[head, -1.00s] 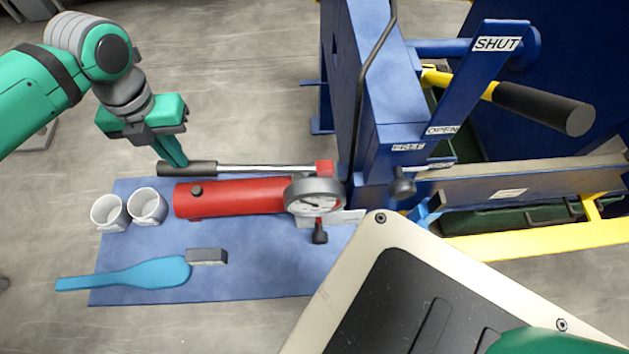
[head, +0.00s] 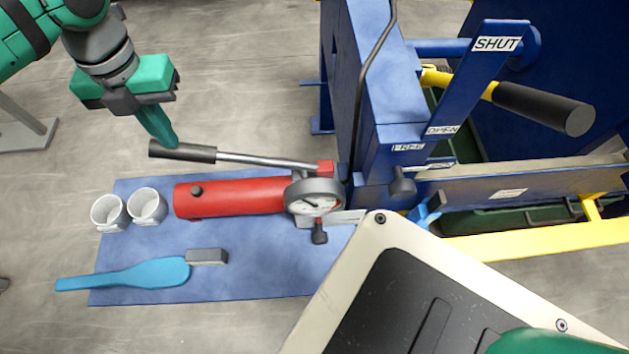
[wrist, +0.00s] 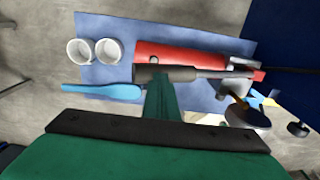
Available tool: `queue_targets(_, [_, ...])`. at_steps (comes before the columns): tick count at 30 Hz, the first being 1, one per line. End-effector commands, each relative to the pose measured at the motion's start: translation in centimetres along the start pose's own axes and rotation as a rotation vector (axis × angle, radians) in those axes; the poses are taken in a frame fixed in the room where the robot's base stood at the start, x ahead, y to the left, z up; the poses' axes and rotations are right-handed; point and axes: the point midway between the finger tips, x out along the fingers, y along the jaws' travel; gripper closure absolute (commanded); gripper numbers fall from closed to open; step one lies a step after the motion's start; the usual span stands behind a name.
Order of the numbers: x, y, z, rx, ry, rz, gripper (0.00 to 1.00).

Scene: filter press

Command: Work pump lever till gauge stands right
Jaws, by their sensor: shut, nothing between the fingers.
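The red hand pump (head: 235,197) lies on a blue mat (head: 265,260). Its lever has a silver rod and a black grip (head: 183,151), and it is tilted up at the grip end. The round gauge (head: 315,197) sits at the pump's right end, with a small black knob below it; its reading is too small to tell. My green gripper (head: 170,143) is shut, with its fingertips at the black grip from above and behind, seemingly touching it. In the wrist view the fingers (wrist: 161,92) overlap the black grip (wrist: 170,73), and the red pump (wrist: 190,53) shows beyond.
Two white cups (head: 128,209) stand left of the pump. A blue scraper (head: 140,274) and a grey block (head: 206,256) lie at the mat's front. The blue press frame (head: 395,100), with its black-handled lever (head: 545,108), stands right. Floor behind the pump is clear.

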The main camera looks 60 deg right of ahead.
Motion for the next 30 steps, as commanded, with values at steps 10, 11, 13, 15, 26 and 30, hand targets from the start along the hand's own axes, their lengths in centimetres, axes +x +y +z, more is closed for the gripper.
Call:
queue_targets(10, [2.0, 0.3, -0.1, 0.000, 0.002, -0.002, 1.00])
queue_targets(11, [2.3, 0.3, -0.1, 0.001, 0.002, -0.001, 1.00])
queue_targets(13, [3.1, 0.5, 0.0, 0.001, 0.001, -0.001, 1.00])
queue_targets(15, [4.0, 0.6, -0.1, 0.001, 0.002, -0.003, 1.00])
queue_targets(26, [8.3, 1.2, -0.1, 0.001, 0.002, -0.003, 1.00])
queue_targets(30, [9.7, 1.4, 0.0, 0.001, 0.001, -0.003, 1.00])
